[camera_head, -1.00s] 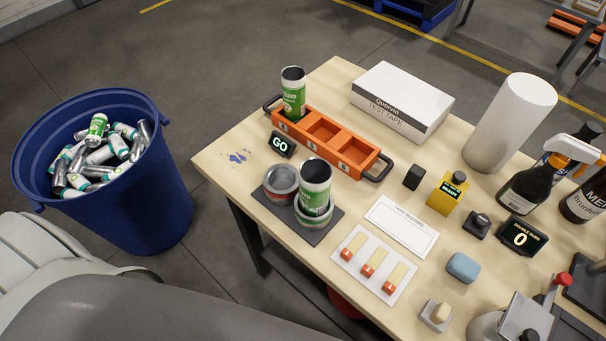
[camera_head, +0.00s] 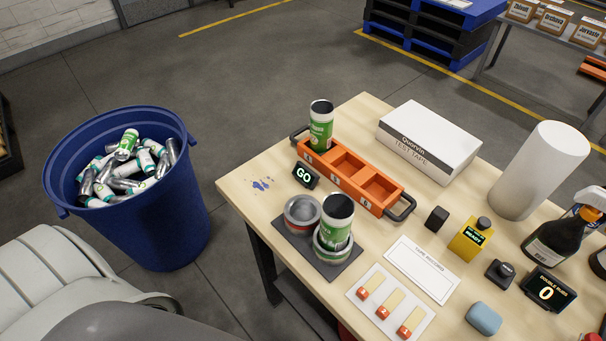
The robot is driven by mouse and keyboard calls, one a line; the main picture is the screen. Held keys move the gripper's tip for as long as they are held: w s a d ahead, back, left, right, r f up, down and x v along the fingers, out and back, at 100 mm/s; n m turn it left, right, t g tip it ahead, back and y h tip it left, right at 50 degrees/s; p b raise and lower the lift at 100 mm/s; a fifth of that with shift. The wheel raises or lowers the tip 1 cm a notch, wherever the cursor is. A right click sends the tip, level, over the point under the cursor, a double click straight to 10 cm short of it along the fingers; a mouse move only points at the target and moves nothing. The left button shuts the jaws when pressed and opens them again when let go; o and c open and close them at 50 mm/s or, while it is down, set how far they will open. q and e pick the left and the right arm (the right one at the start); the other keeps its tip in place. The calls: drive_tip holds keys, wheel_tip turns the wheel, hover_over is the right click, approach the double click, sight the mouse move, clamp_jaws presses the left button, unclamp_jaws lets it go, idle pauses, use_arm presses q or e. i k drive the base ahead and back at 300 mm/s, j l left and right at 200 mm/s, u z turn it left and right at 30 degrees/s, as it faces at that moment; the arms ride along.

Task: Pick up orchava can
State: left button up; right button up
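A green and white can (camera_head: 320,126) with a dark open top stands in the left compartment of the orange tray (camera_head: 338,176). A similar green and white can (camera_head: 336,222) stands upright in the right of two round holders on a dark mat (camera_head: 333,268). The left round holder (camera_head: 302,213) looks empty. A box marked Orchava (camera_head: 553,20) is on the far table at the top right. The brand lettering on the cans is too small to read. Neither gripper is in view; parts of my own arm fill the lower left.
A blue bin (camera_head: 165,222) full of loose cans stands left of the wooden table. A white Test Tape box (camera_head: 428,142), white roll (camera_head: 540,170), yellow bottle (camera_head: 470,237), GO sign (camera_head: 306,175) and slider panel (camera_head: 390,302) crowd the table.

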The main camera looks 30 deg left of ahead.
sight(338, 210)
drive_tip(key=k+l+u, duration=0.2)
drive_tip(key=k+u, duration=0.5)
drive_tip(key=k, duration=0.25)
drive_tip(key=k+u, duration=0.35)
drive_tip(key=k, duration=0.15)
